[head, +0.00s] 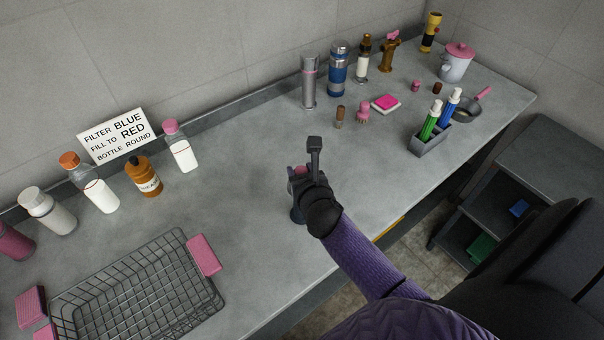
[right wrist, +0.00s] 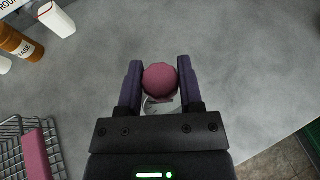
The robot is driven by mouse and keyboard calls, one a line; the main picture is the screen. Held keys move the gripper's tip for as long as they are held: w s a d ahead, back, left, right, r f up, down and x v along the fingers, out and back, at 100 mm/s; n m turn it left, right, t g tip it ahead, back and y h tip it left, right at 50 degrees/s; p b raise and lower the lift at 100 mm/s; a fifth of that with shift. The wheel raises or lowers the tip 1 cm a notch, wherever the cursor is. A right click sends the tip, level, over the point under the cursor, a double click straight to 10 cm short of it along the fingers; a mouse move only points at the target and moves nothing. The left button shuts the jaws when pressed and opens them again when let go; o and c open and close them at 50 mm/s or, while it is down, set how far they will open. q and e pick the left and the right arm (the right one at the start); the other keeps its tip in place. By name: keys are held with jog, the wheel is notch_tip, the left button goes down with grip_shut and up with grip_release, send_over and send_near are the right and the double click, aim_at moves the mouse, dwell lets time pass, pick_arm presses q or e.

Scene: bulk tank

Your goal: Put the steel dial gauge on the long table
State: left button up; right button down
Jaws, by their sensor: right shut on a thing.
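My right gripper (head: 298,190) is over the middle of the long grey table (head: 240,215). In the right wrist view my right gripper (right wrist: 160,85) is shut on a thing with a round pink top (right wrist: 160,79). A pale, shiny part shows just below that top. Most of the held thing is hidden by the fingers, so I cannot tell for certain whether it is the steel dial gauge. I cannot tell whether it touches the table. No other dial gauge is clearly seen. My left gripper is not in view.
A steel cylinder (head: 309,82), a blue flask (head: 339,68) and a pen holder (head: 430,146) stand toward the back and right. The table around my gripper is clear.

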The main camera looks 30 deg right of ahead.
jog(key=shift+r, duration=0.1)
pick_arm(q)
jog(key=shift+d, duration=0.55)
pick_arm(e)
jog(key=shift+c, duration=1.2)
grip_release()
